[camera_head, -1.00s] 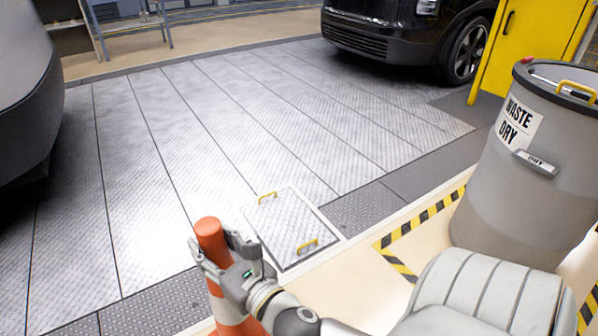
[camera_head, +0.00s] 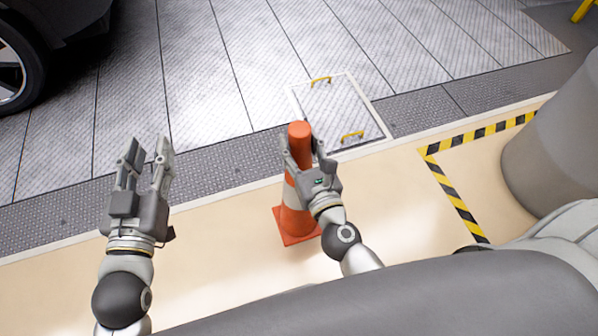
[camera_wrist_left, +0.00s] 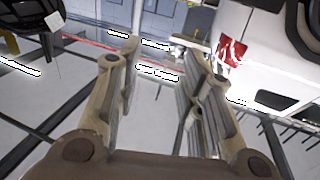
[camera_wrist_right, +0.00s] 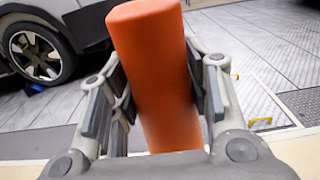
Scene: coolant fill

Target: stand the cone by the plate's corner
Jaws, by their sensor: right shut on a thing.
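The orange cone (camera_head: 292,222) with white bands is upright in the head view, its square base low over or on the cream floor; I cannot tell if it touches. My right gripper (camera_head: 308,150) is shut on the cone's upper part. In the right wrist view the orange cone top (camera_wrist_right: 155,70) stands between the fingers (camera_wrist_right: 160,100). The plate (camera_head: 340,112), a light panel with two yellow handles, lies in the floor just beyond the cone, to its upper right. My left gripper (camera_head: 145,165) is open and empty at the left, away from the cone.
A grey waste drum (camera_head: 560,150) stands at the right, beside black and yellow floor tape (camera_head: 455,195). A vehicle wheel (camera_head: 15,65) shows at the upper left. The cream floor (camera_head: 215,250) between my two grippers is clear.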

